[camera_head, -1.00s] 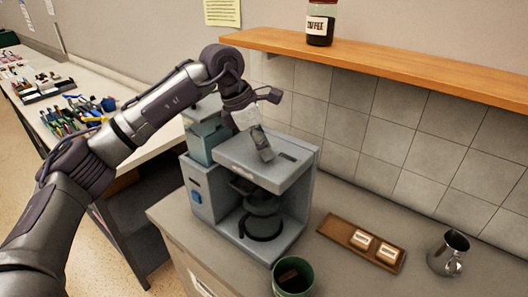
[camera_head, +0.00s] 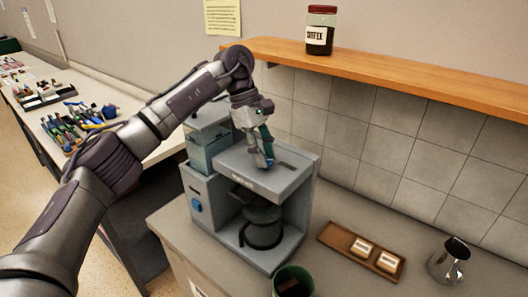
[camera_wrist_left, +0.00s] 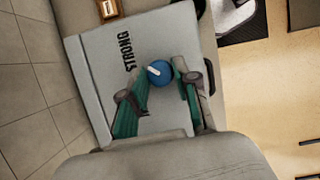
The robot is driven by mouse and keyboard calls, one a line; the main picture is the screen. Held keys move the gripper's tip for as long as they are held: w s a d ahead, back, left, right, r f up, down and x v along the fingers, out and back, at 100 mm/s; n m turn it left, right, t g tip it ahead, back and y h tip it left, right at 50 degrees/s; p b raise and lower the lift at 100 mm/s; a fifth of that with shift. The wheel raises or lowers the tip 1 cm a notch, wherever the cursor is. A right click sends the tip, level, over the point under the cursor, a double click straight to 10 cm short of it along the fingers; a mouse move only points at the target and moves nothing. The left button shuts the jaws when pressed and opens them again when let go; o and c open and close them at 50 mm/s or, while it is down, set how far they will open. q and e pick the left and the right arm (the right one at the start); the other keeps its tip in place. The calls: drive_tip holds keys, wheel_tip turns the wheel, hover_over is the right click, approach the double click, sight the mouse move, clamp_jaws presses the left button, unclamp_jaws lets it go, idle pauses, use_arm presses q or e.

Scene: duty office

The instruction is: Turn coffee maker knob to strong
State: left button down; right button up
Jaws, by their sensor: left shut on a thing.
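The grey coffee maker (camera_head: 290,190) stands on the counter with a dark pot (camera_head: 263,228) in its bay. My left gripper (camera_head: 266,158) points down at the top of the machine. In the left wrist view, a round blue knob (camera_wrist_left: 158,73) with a white pointer mark sits at the tips of the green fingers of the left gripper (camera_wrist_left: 160,92), which is shut on it. The word STRONG (camera_wrist_left: 127,52) is printed on the panel beside the knob. In the head view the gripper hides the knob. My right gripper is not in view.
A green cup (camera_head: 293,281) stands in front of the machine. A wooden tray (camera_head: 338,242) with small packets and a metal pitcher (camera_head: 449,262) are to the right. A wooden shelf (camera_head: 400,76) with a coffee jar (camera_head: 320,30) runs above. A tool bench (camera_head: 50,110) is at left.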

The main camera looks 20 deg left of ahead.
use_arm(q)
drive_tip(key=shift+m, duration=0.4)
drive_tip(key=c, duration=0.8)
unclamp_jaws()
drive_tip(key=shift+c, duration=0.2)
drive_tip(key=shift+r, duration=0.1)
drive_tip(key=v, duration=1.1)
drive_tip(key=shift+w+r, duration=0.25)
drive_tip(key=shift+r, duration=0.15)
drive_tip(key=shift+a, duration=0.1)
